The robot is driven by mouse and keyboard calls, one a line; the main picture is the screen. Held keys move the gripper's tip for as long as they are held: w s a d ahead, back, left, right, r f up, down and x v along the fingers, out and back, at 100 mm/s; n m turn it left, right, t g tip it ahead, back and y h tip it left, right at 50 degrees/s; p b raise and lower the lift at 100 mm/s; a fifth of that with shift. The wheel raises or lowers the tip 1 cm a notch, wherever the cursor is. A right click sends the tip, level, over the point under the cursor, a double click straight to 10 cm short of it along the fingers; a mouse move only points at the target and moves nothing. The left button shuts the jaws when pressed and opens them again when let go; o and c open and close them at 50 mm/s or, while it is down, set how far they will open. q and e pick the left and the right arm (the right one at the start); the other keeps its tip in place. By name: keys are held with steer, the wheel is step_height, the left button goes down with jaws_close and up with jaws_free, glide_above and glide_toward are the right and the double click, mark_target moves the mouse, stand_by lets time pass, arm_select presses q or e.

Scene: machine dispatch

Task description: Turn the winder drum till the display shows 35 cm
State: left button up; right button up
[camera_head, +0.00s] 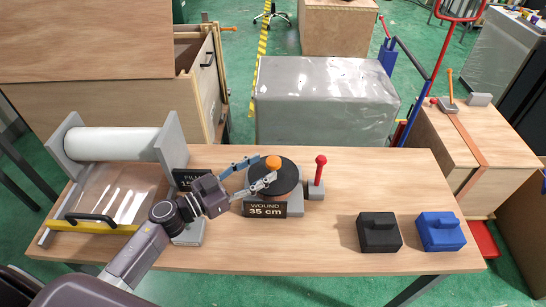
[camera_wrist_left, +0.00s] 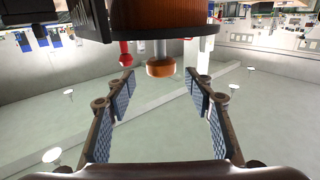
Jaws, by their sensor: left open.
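The winder drum (camera_head: 287,182) is a round black-topped wheel with an orange-brown body and an orange knob (camera_head: 273,162) on top. Its display (camera_head: 265,210) reads "WOUND 35 cm". My left gripper (camera_head: 266,168) reaches in from the left, with its blue-padded fingers apart on either side of the knob. In the left wrist view the knob (camera_wrist_left: 160,68) lies between the open fingertips, with a gap to each finger, and the drum (camera_wrist_left: 163,18) shows at the top. My right gripper is not in view.
A red-knobbed lever (camera_head: 319,170) stands just right of the drum. A white film roll (camera_head: 113,143) sits in a grey stand at left, by a yellow bar with a black handle (camera_head: 90,218). Black (camera_head: 379,233) and blue (camera_head: 441,232) blocks lie at right. The table's front middle is clear.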

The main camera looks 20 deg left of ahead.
mark_target(267, 165)
arm_select(q)
steer(key=x, duration=0.5)
steer(key=shift+w+a+p, duration=0.1)
steer(key=shift+p, duration=0.3)
jaws_close()
